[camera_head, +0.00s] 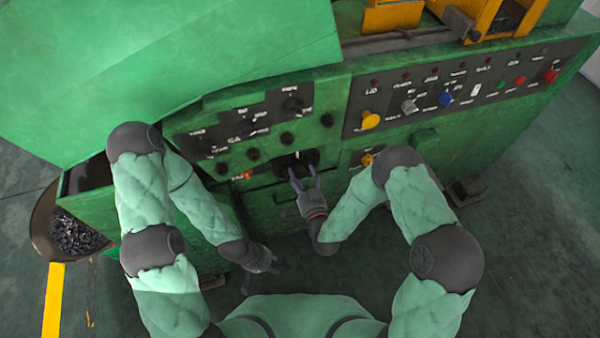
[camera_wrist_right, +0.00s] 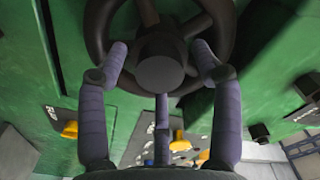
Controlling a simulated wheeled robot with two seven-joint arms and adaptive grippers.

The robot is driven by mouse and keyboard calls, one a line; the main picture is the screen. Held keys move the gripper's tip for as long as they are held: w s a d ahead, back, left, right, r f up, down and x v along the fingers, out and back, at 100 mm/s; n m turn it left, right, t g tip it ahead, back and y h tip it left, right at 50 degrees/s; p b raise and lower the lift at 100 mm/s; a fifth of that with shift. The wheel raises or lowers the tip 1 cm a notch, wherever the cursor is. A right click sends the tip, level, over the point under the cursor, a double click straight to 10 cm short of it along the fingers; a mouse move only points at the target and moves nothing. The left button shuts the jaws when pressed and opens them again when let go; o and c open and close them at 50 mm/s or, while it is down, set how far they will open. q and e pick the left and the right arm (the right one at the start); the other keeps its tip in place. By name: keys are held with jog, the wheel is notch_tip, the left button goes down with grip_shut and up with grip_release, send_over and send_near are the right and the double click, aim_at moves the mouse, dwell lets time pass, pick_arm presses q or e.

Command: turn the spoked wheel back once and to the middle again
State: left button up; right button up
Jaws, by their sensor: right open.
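The spoked wheel (camera_head: 296,164) is a dark wheel on the green machine front, low in the middle of the head view. The right wrist view shows its dark rim and spokes (camera_wrist_right: 203,22) and its round hub (camera_wrist_right: 158,73) close up. My right gripper (camera_head: 304,176) is at the wheel with its fingers apart. In the right wrist view the fingers (camera_wrist_right: 160,60) stand on both sides of the hub, overlapping the lower rim; contact cannot be told. My left gripper (camera_head: 272,268) hangs low by the machine, away from the wheel; its finger state is unclear.
The green machine (camera_head: 330,120) fills the back, with dark knobs (camera_head: 253,154) around the wheel. A panel (camera_head: 455,90) with yellow, blue and red controls is at the right. A bin of dark metal parts (camera_head: 75,232) stands at the left. Floor at the right is clear.

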jog(key=shift+x, duration=0.95)
grip_shut()
